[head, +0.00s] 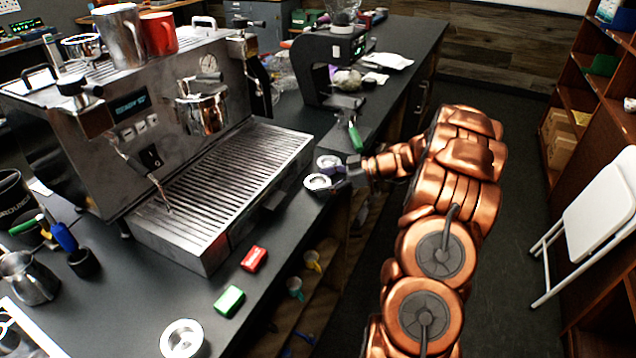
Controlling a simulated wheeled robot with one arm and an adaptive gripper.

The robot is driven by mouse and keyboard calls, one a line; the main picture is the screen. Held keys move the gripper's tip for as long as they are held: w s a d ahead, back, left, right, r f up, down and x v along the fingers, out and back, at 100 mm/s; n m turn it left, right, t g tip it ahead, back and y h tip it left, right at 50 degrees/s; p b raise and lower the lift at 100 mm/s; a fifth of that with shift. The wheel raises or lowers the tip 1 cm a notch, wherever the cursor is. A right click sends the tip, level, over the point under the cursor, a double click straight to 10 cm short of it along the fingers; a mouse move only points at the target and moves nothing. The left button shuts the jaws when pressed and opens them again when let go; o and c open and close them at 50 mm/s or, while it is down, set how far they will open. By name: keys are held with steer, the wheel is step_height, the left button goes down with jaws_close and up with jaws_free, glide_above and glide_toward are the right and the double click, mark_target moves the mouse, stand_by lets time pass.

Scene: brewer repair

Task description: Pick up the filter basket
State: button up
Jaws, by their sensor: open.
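A round silver metal cup with a wide rim, which looks like the filter basket (183,340), sits on the dark counter at the bottom of the head view, partly cut by the frame edge. My gripper (330,174) is at the counter's right edge, beside the brewer's drip tray. It is open, with its fingers pointing left, well up and to the right of the basket. Two small pale round pieces (317,182) show at the fingertips; I cannot tell whether they belong to the gripper. Nothing is clearly held.
The steel espresso machine (150,120) fills the left, its slatted drip tray (230,175) facing the gripper. A green block (229,301) and a red block (254,258) lie near the basket. A milk pitcher (30,278) stands left. A black grinder (335,60) stands behind.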

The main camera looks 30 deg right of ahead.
steer(key=shift+c, duration=0.4)
steer(key=c, duration=0.7)
steer(key=shift+o, duration=0.2)
steer(key=shift+r, duration=0.15)
steer(key=shift+r+b, duration=0.95)
steer(key=shift+r, duration=0.5)
steer(key=shift+s+r, duration=0.15)
steer(key=shift+s, duration=0.15)
steer(key=s+a+b, duration=0.1)
steer(key=s+b, duration=0.1)
steer(key=s, duration=0.5)
steer(key=s+a+r+b, duration=0.1)
steer(key=s+a+b, duration=0.1)
steer(key=s, duration=0.6)
steer(key=shift+a+r+b, duration=0.25)
steer(key=shift+a+b, duration=0.05)
steer(key=shift+b, duration=0.2)
